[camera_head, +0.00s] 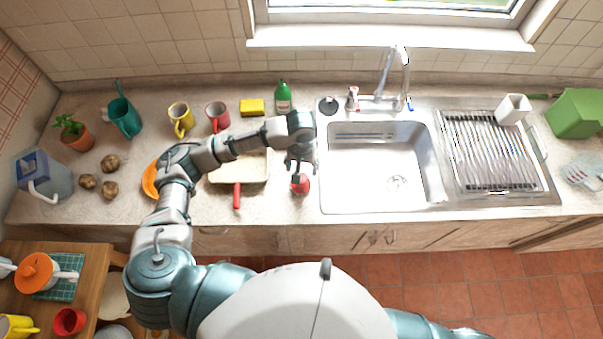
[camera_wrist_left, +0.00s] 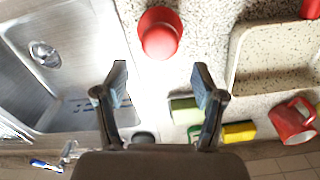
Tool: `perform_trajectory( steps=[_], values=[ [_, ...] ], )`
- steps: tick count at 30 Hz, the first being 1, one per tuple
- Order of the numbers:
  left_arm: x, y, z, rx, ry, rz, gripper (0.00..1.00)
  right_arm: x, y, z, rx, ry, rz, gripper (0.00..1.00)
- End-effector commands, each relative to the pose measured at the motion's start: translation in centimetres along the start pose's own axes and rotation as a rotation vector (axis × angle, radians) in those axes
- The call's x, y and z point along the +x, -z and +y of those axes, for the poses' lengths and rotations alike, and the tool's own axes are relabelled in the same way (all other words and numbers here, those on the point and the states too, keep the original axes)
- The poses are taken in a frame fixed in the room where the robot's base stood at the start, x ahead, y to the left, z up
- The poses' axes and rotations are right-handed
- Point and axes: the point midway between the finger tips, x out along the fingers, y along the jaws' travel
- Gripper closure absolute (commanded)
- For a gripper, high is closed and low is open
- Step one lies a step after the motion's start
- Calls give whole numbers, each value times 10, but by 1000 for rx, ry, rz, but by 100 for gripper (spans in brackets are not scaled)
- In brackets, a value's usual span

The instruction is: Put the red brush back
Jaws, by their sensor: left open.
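A red round-topped object (camera_head: 301,185), likely the red brush, stands on the counter left of the sink. It shows in the left wrist view (camera_wrist_left: 158,36) at the top middle; its exact shape is hard to tell. My left gripper (camera_head: 299,170) is above and beside it. In the wrist view the two fingers of my left gripper (camera_wrist_left: 159,80) are spread apart with nothing between them, and the red object lies just beyond the fingertips. My right gripper is out of view.
The steel sink (camera_head: 340,190) is just right of the red object, and a cream pan (camera_head: 255,170) with a red handle is left. A green bottle (camera_head: 283,97), yellow sponge (camera_head: 251,107) and red mug (camera_head: 217,116) stand behind. A dark disc (camera_head: 328,105) lies by the tap.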

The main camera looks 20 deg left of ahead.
Motion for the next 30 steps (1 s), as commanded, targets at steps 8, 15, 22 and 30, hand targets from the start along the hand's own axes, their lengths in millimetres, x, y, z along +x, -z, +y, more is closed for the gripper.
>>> perform_trajectory(
  steps=[8,15,22,30],
  values=[
    [-46,0,0,1,0,0,31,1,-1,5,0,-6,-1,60],
    [-53,0,0,0,0,-1,31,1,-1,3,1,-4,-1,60],
    [-52,0,0,0,0,-1,31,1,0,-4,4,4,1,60],
    [-52,0,0,0,0,-1,31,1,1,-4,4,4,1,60]
  ],
)
